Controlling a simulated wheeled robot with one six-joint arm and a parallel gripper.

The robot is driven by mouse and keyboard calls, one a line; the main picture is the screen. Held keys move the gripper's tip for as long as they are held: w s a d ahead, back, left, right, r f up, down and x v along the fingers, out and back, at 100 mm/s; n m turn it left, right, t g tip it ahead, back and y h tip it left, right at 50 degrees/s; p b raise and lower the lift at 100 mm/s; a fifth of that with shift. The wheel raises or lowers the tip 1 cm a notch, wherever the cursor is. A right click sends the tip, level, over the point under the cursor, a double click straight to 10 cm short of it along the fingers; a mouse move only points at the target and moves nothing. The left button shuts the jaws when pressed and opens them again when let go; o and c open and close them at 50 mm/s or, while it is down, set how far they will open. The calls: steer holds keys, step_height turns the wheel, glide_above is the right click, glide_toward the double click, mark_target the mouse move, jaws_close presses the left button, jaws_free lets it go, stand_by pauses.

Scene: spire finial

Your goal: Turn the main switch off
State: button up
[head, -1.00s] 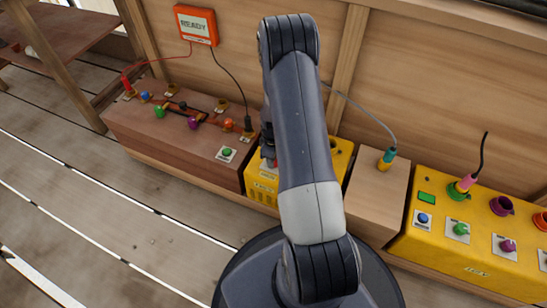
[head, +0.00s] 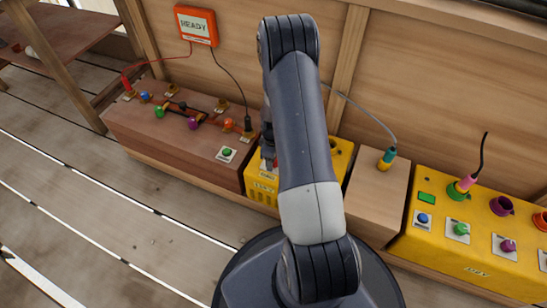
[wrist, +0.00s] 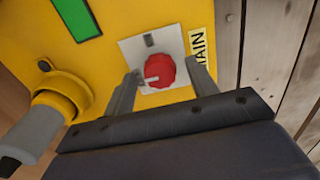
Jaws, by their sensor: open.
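The main switch (wrist: 160,70) is a red round knob on a pale square plate, beside a label reading MAIN, in the wrist view. Its white pointer mark faces left in that view, and a dark mark sits on the plate above the knob. My gripper (wrist: 163,72) is open, with one finger on each side of the knob. I cannot tell whether the fingers touch it. In the head view my arm covers most of the switch's yellow box (head: 262,187) and the gripper; only a bit of red shows there.
A brown box (head: 165,135) with coloured knobs stands left, below an orange READY sign (head: 196,25). A wooden block (head: 378,190) and another yellow box (head: 450,235) stand right.

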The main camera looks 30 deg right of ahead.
step_height(320, 180, up, 11)
steer(key=p, duration=0.3)
steer(key=shift+p, duration=0.35)
steer(key=shift+f, duration=0.2)
step_height(320, 180, down, 11)
steer(key=b, duration=0.4)
steer(key=shift+r+m, duration=0.2)
steer(key=shift+m, duration=0.1)
